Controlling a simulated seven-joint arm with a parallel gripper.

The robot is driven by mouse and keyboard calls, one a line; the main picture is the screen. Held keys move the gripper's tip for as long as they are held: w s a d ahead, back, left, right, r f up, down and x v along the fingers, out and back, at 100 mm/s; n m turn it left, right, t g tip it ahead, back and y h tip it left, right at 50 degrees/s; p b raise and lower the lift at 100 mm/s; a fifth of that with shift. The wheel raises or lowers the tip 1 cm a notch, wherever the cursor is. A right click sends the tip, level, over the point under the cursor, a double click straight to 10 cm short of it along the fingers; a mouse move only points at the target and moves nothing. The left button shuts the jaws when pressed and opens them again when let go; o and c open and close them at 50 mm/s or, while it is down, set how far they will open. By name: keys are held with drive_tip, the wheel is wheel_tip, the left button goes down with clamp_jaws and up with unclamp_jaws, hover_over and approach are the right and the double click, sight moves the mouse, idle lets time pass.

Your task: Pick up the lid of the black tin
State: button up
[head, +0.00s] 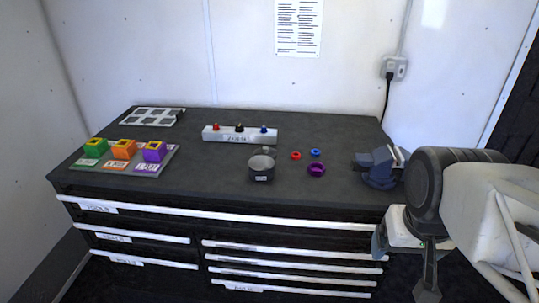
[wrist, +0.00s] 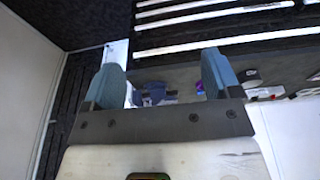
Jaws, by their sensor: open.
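In the wrist view a small dark shape with a white label at the right appears to be the tin (wrist: 252,76). My gripper (head: 404,264) is in front of the cabinet at the right, well away from the tin. In the wrist view its two blue fingers (wrist: 161,72) are apart, with nothing held between them.
A blue vise (head: 379,167) stands at the worktop's right end. A purple ring (head: 317,170), a red ring (head: 296,155) and a blue ring (head: 315,152) lie right of the tin. Coloured blocks on a board (head: 130,160) are at left.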

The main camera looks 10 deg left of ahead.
drive_tip(key=shift+o, duration=1.3)
drive_tip(key=shift+w+r, duration=0.1)
drive_tip(key=w+a+r+m, duration=0.2)
drive_tip(key=w, duration=0.5)
drive_tip(key=w+a+r+m, duration=0.2)
drive_tip(key=w, duration=0.5)
drive_tip(key=m+g, duration=0.3)
drive_tip(key=m, duration=1.1)
hover_over(265, 148)
drive_tip(key=f, duration=1.4)
drive_tip(key=shift+s+d, duration=0.2)
drive_tip(key=shift+d, duration=0.15)
drive_tip(key=shift+w+a+f, duration=0.25)
drive_tip(key=shift+a+f, duration=0.05)
